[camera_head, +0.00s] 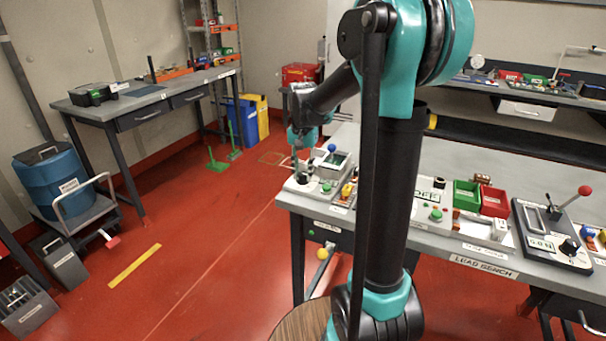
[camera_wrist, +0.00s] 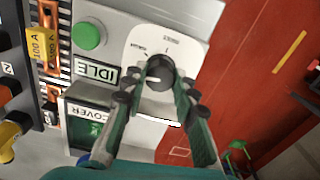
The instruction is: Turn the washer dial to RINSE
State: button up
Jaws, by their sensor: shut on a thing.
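The washer dial (camera_wrist: 160,66) is a dark round knob on a white plate (camera_wrist: 190,27) with small printed marks; in the wrist view it sits at upper centre. The mark words are too small and tilted to read surely. My gripper (camera_wrist: 160,82) reaches up to the dial with its two green and black fingers on either side, shut on it. In the head view my gripper (camera_head: 298,172) is at the left end of the bench, over the washer panel, and the dial is mostly hidden there.
Beside the dial plate are a green button (camera_wrist: 89,36), an IDLE sign (camera_wrist: 96,71) and a dark COVER panel (camera_wrist: 88,125). Orange parts (camera_wrist: 50,60) stand in a row to the left. The long bench (camera_head: 480,258) holds several devices. Red floor (camera_head: 200,250) lies open left of it.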

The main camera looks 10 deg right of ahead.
jog(key=shift+m, duration=0.5)
jog(key=m, duration=0.4)
jog(key=shift+m, duration=0.9)
jog(key=m, duration=0.3)
jog(key=shift+m, duration=1.3)
